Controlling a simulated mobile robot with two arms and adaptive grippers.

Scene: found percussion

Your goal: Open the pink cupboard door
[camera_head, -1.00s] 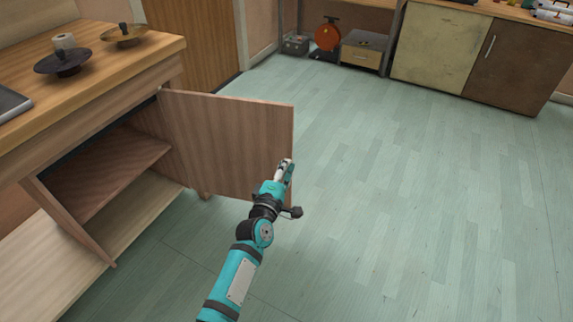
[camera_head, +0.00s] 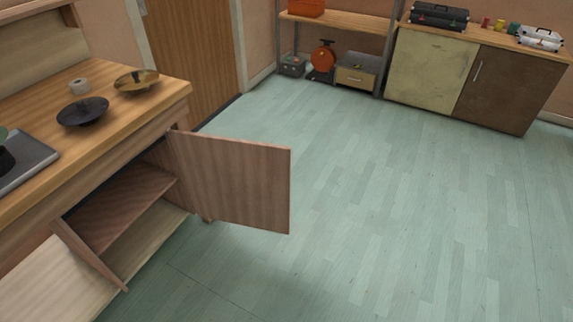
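The pinkish-brown wooden cupboard door (camera_head: 232,182) stands swung wide open, sticking out to the right from the wooden counter unit (camera_head: 150,118) at the left. Its free edge is at the right, over the floor. Behind it the cupboard's inner shelf (camera_head: 120,212) is exposed and partly seen. Neither gripper and no part of either arm is in view, so nothing of mine touches the visible side of the door.
A two-door cabinet (camera_head: 430,72) and a shelf rack (camera_head: 335,22) stand along the back. The green plank floor (camera_head: 400,200) is clear.

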